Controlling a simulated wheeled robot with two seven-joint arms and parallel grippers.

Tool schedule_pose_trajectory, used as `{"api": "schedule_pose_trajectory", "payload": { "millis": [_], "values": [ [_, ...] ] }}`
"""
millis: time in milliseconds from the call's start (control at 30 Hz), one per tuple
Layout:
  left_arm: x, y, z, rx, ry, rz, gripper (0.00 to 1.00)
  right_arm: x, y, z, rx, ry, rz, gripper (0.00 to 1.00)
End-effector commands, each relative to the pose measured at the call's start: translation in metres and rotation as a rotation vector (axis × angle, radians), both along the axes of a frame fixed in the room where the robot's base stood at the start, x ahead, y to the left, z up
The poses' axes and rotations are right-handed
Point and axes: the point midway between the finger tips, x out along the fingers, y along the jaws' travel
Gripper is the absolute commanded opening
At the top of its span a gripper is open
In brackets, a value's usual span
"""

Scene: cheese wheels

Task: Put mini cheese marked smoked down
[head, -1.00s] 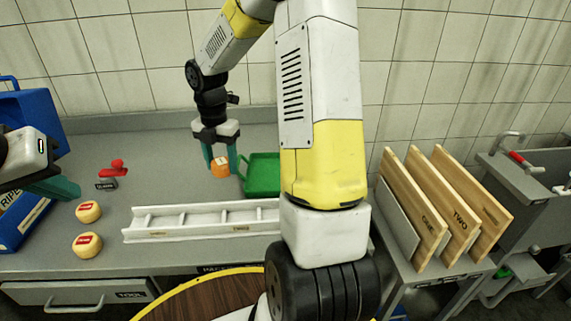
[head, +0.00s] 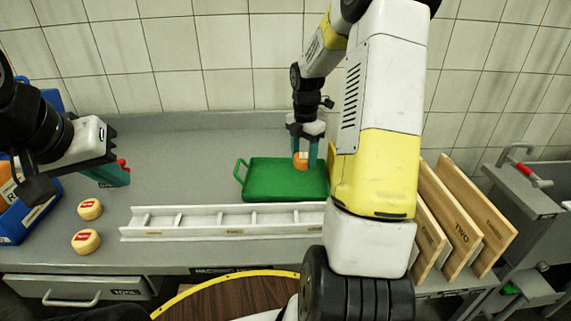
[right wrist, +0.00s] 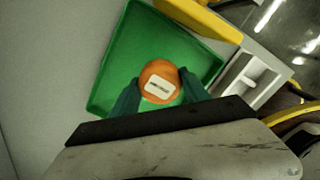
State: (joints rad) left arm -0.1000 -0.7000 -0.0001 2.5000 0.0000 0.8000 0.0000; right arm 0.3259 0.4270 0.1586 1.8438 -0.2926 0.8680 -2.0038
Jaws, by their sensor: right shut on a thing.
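The mini cheese (head: 301,160) is orange with a white label; the label's word is too small to read. My right gripper (head: 305,158) is shut on it, over the right part of the green tray (head: 262,192). In the right wrist view the cheese (right wrist: 158,82) sits between the two teal fingers (right wrist: 160,92), with the tray (right wrist: 112,72) below and around it. I cannot tell whether the cheese touches the tray. My left gripper (head: 118,172) is at the left above the counter, with teal fingers; its opening is not clear.
Two yellow cheeses with red labels (head: 90,209) (head: 86,241) lie at the counter's left. A white divided rack (head: 190,232) runs along the front of the tray. A blue bin (head: 14,228) stands far left, wooden boards (head: 462,215) at right.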

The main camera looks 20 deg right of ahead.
Motion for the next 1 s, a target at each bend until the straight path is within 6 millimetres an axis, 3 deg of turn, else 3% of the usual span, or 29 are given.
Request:
{"api": "schedule_pose_trajectory", "payload": {
  "millis": [500, 867, 900, 1000],
  "values": [
    [0.0, 0.0, 0.0, 0.0, 0.0, 0.0, 0.0, 0.0, 0.001, -0.058, 0.0, 0.001, 0.003, 0.09],
    [0.0, 0.0, 0.0, 0.0, 0.0, 0.0, 0.0, 0.0, 0.001, -0.062, 0.0, -0.001, 0.002, 0.09],
    [0.0, 0.0, 0.0, 0.0, 0.0, 0.0, 0.0, 0.0, 0.0, -0.062, 0.0, -0.001, 0.002, 0.61],
    [0.0, 0.0, 0.0, 0.0, 0.0, 0.0, 0.0, 0.0, 0.0, -0.062, 0.0, -0.001, 0.002, 0.75]
  ]
}}
